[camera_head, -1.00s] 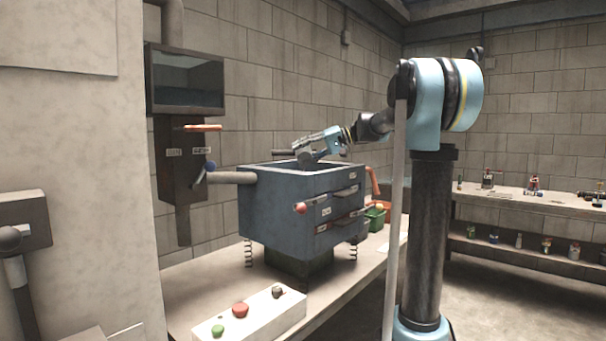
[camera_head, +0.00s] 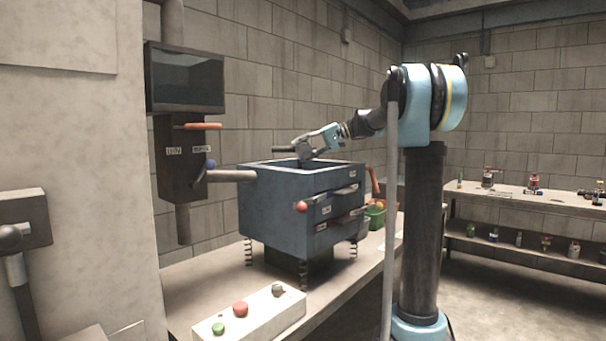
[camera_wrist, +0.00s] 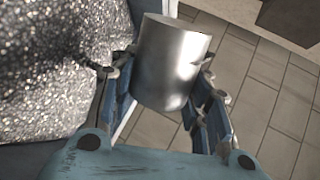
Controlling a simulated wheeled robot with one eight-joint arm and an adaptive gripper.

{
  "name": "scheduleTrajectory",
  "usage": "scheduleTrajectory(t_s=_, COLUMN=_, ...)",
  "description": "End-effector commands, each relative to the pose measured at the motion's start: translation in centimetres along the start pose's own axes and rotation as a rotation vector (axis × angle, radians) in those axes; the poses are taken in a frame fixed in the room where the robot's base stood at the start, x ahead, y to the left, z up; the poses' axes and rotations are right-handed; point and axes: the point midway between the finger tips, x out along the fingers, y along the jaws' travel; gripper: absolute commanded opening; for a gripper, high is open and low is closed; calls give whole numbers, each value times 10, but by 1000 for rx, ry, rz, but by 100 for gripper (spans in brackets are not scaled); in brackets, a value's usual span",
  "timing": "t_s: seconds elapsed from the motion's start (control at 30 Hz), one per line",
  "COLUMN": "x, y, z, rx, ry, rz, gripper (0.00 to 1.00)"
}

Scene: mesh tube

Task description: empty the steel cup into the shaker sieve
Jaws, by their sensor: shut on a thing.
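The steel cup (camera_wrist: 172,62) is a plain shiny cylinder between the fingers of my gripper (camera_wrist: 158,70) in the wrist view. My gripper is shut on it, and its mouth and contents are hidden. In the head view my gripper (camera_head: 304,150) is over the open top of the shaker, a blue-grey box (camera_head: 275,205) on springs. In the wrist view a grey, glittering, grainy surface (camera_wrist: 50,60) fills the left side beside the cup. I cannot tell whether it is the sieve mesh or loose material.
The shaker stands on a bench (camera_head: 190,285) with a white button box (camera_head: 250,312) in front. A green bin (camera_head: 375,216) stands behind it to the right. Shelves with bottles (camera_head: 520,190) stand at the right.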

Motion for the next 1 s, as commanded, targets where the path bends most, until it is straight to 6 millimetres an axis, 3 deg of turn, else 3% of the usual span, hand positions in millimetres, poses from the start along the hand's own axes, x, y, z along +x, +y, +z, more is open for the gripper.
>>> scheduleTrajectory(t_s=0.57, x=0, y=-1, z=-4, rx=134, ry=-56, rz=-1, gripper=10)
scheduleTrajectory(t_s=1.0, x=0, y=-1, z=-11, rx=332, ry=-136, rz=-2, gripper=10)
